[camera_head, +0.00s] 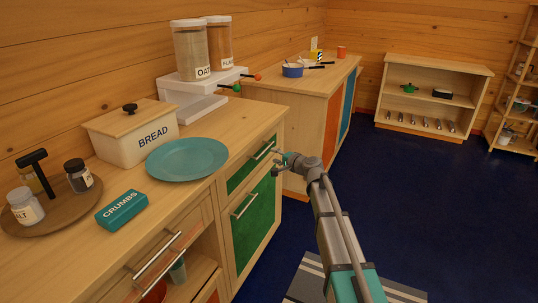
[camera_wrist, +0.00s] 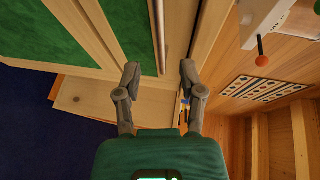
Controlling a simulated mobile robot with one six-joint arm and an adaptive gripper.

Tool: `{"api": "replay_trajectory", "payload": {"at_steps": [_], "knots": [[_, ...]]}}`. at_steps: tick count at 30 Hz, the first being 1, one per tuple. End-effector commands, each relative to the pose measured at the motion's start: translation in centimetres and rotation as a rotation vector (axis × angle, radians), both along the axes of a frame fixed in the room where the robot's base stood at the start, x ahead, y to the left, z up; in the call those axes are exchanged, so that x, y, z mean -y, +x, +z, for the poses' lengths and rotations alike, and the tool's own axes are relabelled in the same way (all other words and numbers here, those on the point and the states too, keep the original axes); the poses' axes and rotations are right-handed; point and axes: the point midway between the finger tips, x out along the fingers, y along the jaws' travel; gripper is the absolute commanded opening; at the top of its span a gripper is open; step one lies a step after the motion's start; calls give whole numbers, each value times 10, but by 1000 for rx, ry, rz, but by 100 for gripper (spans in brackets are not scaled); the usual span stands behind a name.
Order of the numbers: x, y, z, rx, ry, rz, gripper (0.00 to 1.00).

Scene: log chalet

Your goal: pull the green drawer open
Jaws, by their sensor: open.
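The green drawer (camera_head: 238,176) is the narrow upper green front in the wooden counter, above a larger green door (camera_head: 256,220). It looks shut. Its metal bar handle (camera_head: 263,149) runs along the front. My gripper (camera_head: 278,164) is open and empty, close to the far end of that handle. In the wrist view the drawer front (camera_wrist: 135,30) is a green strip, and the handle (camera_wrist: 159,35) points down between my two open fingertips (camera_wrist: 160,75). The fingers lie on either side of the bar's end; I cannot tell whether they touch it.
A teal plate (camera_head: 187,159), a bread box (camera_head: 132,132) and a crumbs box (camera_head: 122,210) stand on the countertop. A white stand (camera_head: 190,104) holds two canisters. A second counter (camera_head: 310,85) stands behind. The blue floor (camera_head: 420,190) at right is mostly clear.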

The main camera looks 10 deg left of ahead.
Motion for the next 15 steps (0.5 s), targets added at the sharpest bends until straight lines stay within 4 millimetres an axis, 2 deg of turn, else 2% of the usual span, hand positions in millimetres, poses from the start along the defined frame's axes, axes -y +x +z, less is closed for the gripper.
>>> {"api": "replay_trajectory", "payload": {"at_steps": [1, 6, 15], "knots": [[-7, 9, -3, 0, 0, 1, 51], [-26, 26, -7, -1, 1, 1, 51], [-47, 45, -12, -1, 1, -1, 51]]}}
